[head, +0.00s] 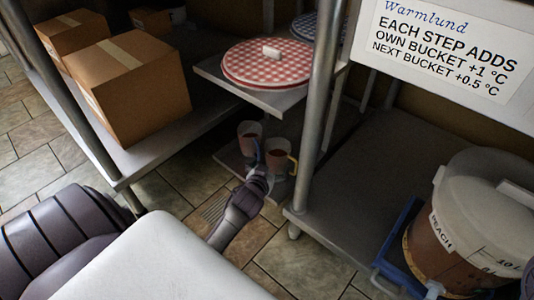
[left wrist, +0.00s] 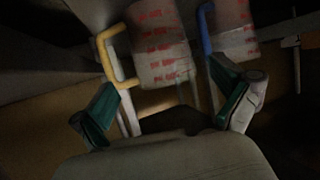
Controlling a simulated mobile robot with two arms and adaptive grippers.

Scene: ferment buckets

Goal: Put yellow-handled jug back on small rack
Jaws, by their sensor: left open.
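The yellow-handled jug (head: 278,157) is a clear jug with reddish-brown contents. It appears upright on the small low rack (head: 228,158), with its yellow handle at the right. In the left wrist view the jug (left wrist: 163,45) shows red markings, and its yellow handle (left wrist: 104,52) is at its left. A similar blue-handled jug (head: 249,133) stands beside it. My left gripper (head: 260,175) is low in front of the jugs. In the left wrist view its green-padded fingers (left wrist: 166,108) are open and look empty, just short of the jugs. My right gripper is out of view.
A shelf with a red-checked round lid (head: 267,64) is above the jugs. Cardboard boxes (head: 130,85) stand on a metal rack at left. A metal post (head: 320,90) and a lidded peach bucket (head: 470,225) are at right.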

